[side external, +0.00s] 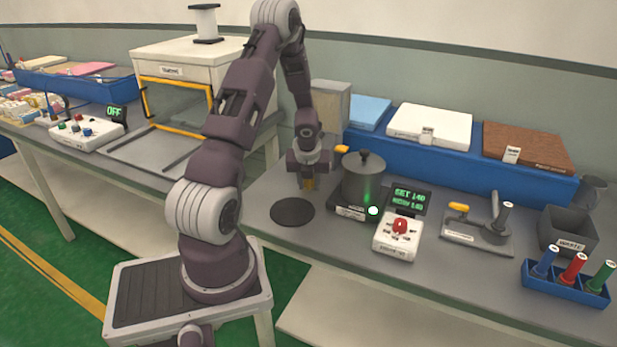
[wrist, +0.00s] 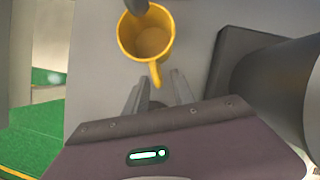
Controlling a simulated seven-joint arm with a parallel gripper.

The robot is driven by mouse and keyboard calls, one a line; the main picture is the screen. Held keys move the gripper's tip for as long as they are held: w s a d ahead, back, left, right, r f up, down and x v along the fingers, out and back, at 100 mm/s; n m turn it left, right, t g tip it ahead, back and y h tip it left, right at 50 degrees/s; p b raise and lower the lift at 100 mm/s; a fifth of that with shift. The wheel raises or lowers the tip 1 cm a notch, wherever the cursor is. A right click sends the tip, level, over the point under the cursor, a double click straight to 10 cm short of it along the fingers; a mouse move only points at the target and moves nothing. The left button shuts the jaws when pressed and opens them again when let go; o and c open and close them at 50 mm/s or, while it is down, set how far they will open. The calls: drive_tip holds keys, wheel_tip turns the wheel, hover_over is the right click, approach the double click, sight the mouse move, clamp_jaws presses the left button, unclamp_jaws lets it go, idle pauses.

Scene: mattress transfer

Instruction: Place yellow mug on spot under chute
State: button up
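A dark pot (side external: 363,179) on a heater is close to the right of my gripper. A black round disc (side external: 292,212) lies in front on the counter. A control box (side external: 398,236) with a red knob, a tube rack (side external: 566,283) and a waste bin (side external: 567,232) are to the right.

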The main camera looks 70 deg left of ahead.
drive_tip(key=d+r+n+y, duration=0.1)
drive_tip(key=d+r+n, duration=0.3)
drive_tip(key=d+r, duration=0.5)
drive_tip(key=d+r+n, duration=0.3)
drive_tip(key=d+r, duration=0.3)
drive_tip(key=r, duration=0.5)
drive_tip(key=s+d+r+n+t+h, duration=0.2)
drive_tip(key=s+d+n, duration=0.4)
drive_tip(key=d, duration=0.5)
drive_tip(key=s+d+r+n+t+h, duration=0.1)
drive_tip(key=s+d+r+n+h, duration=0.2)
drive_tip(key=s+d+n, duration=0.3)
drive_tip(key=d+r+n, duration=0.1)
drive_tip(key=d+n, duration=0.2)
drive_tip(key=d, duration=0.2)
drive_tip(key=shift+s+d+r+t, duration=0.2)
drive_tip(key=shift+d+r+t, duration=0.05)
drive_tip(key=shift+d+t, duration=0.15)
